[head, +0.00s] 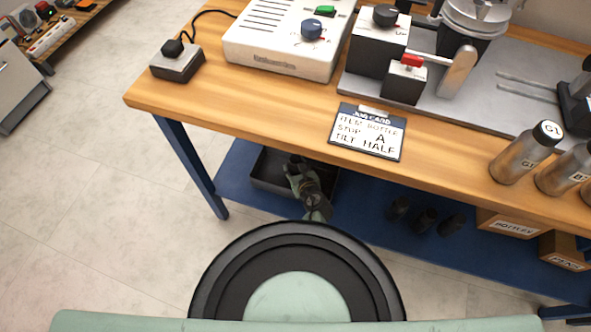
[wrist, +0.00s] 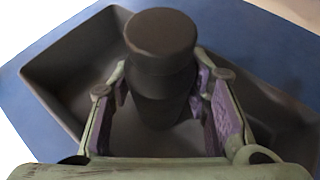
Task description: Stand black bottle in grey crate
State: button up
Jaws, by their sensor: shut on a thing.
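The black bottle (wrist: 160,62) stands roughly upright between the purple-padded fingers of my gripper (wrist: 163,90) in the wrist view. My gripper is shut on it. The grey crate (wrist: 62,72) surrounds the bottle in that view, and its floor shows below. The bottle's base is hidden, so I cannot tell whether it touches the crate floor. In the head view the crate (head: 270,188) sits on the blue lower shelf under the bench, with my gripper (head: 295,168) over its right part. The bottle is hardly distinguishable there.
Several dark bottles (head: 425,219) stand on the blue shelf (head: 365,222) right of the crate, near cardboard boxes (head: 512,224). The wooden benchtop (head: 285,105) overhangs the shelf. A blue table leg (head: 190,165) stands left of the crate. Shelf between crate and bottles is clear.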

jog(key=shift+f, duration=0.4)
jog(key=shift+f, duration=0.15)
jog(key=o, duration=1.2)
jog(key=shift+o, duration=0.2)
